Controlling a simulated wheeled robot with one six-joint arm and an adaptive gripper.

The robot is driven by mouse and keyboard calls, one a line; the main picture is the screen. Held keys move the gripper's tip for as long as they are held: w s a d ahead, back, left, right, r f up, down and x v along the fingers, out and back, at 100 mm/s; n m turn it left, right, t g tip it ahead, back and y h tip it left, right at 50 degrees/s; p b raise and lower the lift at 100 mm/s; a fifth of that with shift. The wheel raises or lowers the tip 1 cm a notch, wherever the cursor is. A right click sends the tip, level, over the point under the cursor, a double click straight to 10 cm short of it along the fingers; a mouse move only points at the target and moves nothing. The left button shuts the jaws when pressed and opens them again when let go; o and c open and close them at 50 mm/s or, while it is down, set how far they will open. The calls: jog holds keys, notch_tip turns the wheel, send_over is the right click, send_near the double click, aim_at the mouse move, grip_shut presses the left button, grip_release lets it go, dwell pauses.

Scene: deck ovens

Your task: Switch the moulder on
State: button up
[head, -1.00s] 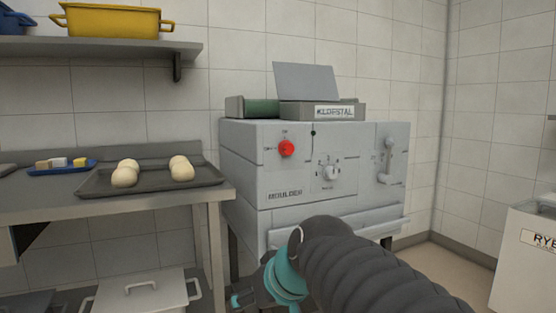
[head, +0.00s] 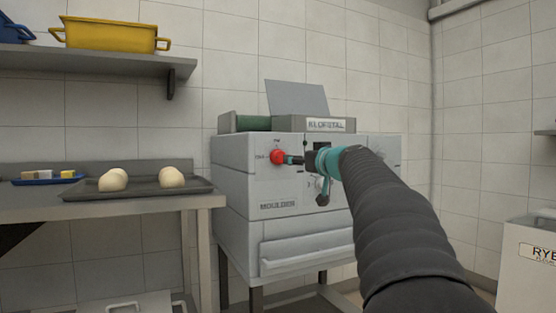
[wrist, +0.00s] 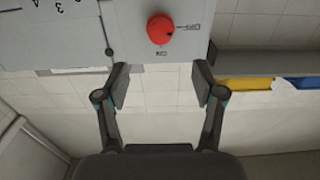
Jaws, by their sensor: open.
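The moulder (head: 235,178) is a light grey machine on legs, with its name on the front. Its round red knob (head: 277,157) is at the upper left of the front panel. In the wrist view, the red knob (wrist: 161,30) has an OFF mark at its right and a smaller mark below it. Which way the knob points is too small to tell. My gripper (wrist: 161,80) is open and empty, its fingers spread to either side, with the knob beyond the tips. In the head view my gripper (head: 293,159) is just right of the knob, and no contact shows.
My arm covers the panel's right part. Left stands a bench with a dark tray (head: 150,192) of dough balls. A shelf (head: 100,63) with a yellow container (head: 112,34) hangs above.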

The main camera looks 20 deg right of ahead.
aim_at(281, 157)
jog(key=w+p, duration=0.1)
jog(key=w, duration=0.4)
jog(key=w+p, duration=0.2)
jog(key=w, duration=0.3)
jog(key=shift+w+a+r, duration=0.1)
jog(key=shift+a, duration=0.1)
jog(key=shift+w+p, duration=0.45)
jog(key=shift+w, duration=0.35)
jog(key=c, duration=1.2)
